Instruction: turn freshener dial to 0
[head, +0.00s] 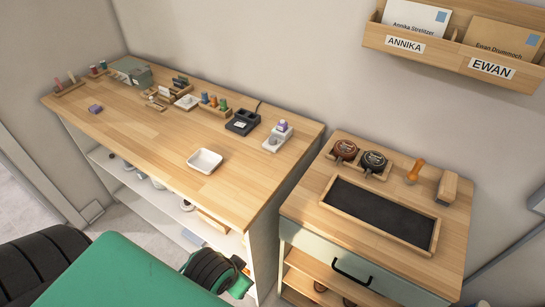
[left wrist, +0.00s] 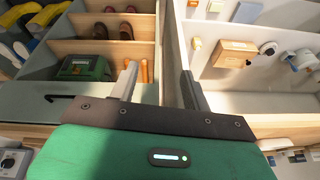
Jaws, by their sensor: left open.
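No dial marked as the freshener's can be made out for certain. In the head view a small pale device with a purple top (head: 279,134) stands near the right end of the long wooden table; its markings are too small to read. In the left wrist view a grey device with a round knob (left wrist: 10,160) is cut off at the lower left edge; I cannot tell whether it is the freshener. My left gripper (left wrist: 158,76) is open with nothing between its fingers, apart from both devices. My right gripper is not in view.
The long table (head: 140,125) also holds a white dish (head: 205,161), a black device (head: 243,122) and thread spools. A cabinet with a black-lined tray (head: 375,210) stands right of it. Letter holders (head: 450,45) hang above. The left wrist view shows shelves with shoes (left wrist: 112,31) and a green box (left wrist: 84,68).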

